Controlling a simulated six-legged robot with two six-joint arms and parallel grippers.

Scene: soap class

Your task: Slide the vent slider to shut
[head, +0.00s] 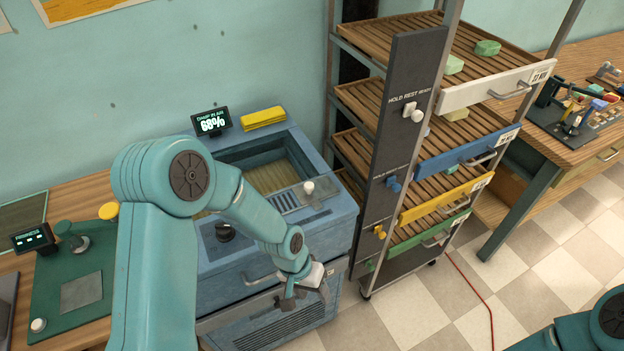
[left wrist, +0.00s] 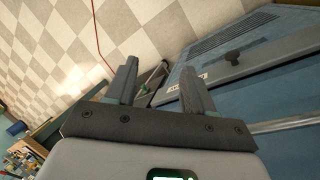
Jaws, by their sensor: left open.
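The vent slider (head: 318,193) looks like a grey plate with a pale round knob on the top right of the blue cabinet (head: 345,222). Dark slots of the vent (head: 284,201) show uncovered just left of the plate. My left gripper (head: 308,291) is open and empty, low in front of the cabinet, below the slider and apart from it. In the left wrist view its two fingers (left wrist: 158,82) are spread, with the floor and part of a grey-blue front behind. The slider cannot be made out there. My right gripper is out of view.
A slatted rack (head: 400,150) with coloured drawer fronts stands close right of the cabinet. A dark knob (head: 226,231) and a front handle (head: 262,279) are on the cabinet. A display (head: 211,121) and yellow block (head: 263,117) stand behind. A louvred front (left wrist: 225,36) shows in the wrist view.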

